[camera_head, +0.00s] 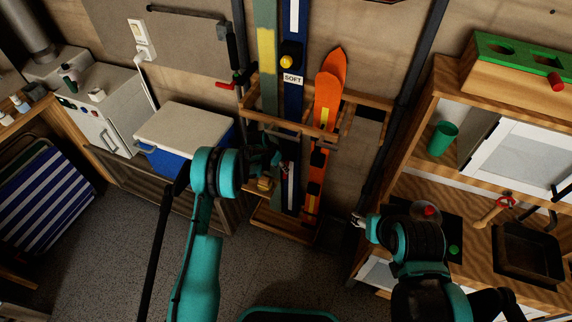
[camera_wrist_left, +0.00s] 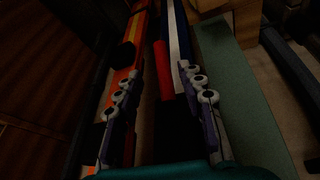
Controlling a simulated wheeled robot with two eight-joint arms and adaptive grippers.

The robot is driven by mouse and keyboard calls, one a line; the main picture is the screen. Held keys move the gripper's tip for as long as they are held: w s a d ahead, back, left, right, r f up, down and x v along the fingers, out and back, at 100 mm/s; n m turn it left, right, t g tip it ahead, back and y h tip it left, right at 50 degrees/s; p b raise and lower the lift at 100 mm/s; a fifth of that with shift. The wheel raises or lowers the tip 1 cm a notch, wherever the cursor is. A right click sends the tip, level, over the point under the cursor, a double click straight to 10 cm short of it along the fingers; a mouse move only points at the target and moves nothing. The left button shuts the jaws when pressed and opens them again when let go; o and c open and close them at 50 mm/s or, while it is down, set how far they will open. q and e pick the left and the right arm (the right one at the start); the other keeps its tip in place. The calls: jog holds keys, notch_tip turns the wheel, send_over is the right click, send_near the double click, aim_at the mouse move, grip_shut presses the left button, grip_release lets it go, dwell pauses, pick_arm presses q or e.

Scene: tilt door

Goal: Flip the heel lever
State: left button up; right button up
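A blue ski (camera_head: 293,95) with a white stripe stands upright in a wooden rack, carrying a label that reads SOFT. My left gripper (camera_head: 283,168) is in front of its lower part and hides some of it. In the left wrist view the fingers of the left gripper (camera_wrist_left: 160,90) are spread apart with nothing clearly between them. A long red part (camera_wrist_left: 163,70) with black below it shows beyond the fingers, beside the blue ski (camera_wrist_left: 182,40); I cannot tell whether it is the heel lever. My right gripper (camera_head: 358,219) is right of the rack, too small to read.
Orange skis (camera_head: 327,100) and a green board (camera_head: 267,50) stand beside the blue ski in the wooden rack (camera_head: 375,101). A blue cooler (camera_head: 185,130) is at left. A wooden shelf unit (camera_head: 420,180) is at right. Grey floor (camera_head: 120,240) is free at front left.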

pick_arm(q)
jog(key=b+x, duration=0.1)
jog(key=x, duration=0.1)
jog(key=b+x, duration=0.1)
jog(key=x, duration=0.2)
jog(key=b+x, duration=0.1)
jog(key=x, duration=0.1)
jog(key=shift+w+d+f, duration=0.1)
jog(key=shift+w+f, duration=0.1)
jog(key=shift+w, duration=0.2)
pick_arm(e)
jog(key=f, duration=0.3)
jog(key=shift+w, duration=0.3)
pick_arm(q)
grip_shut()
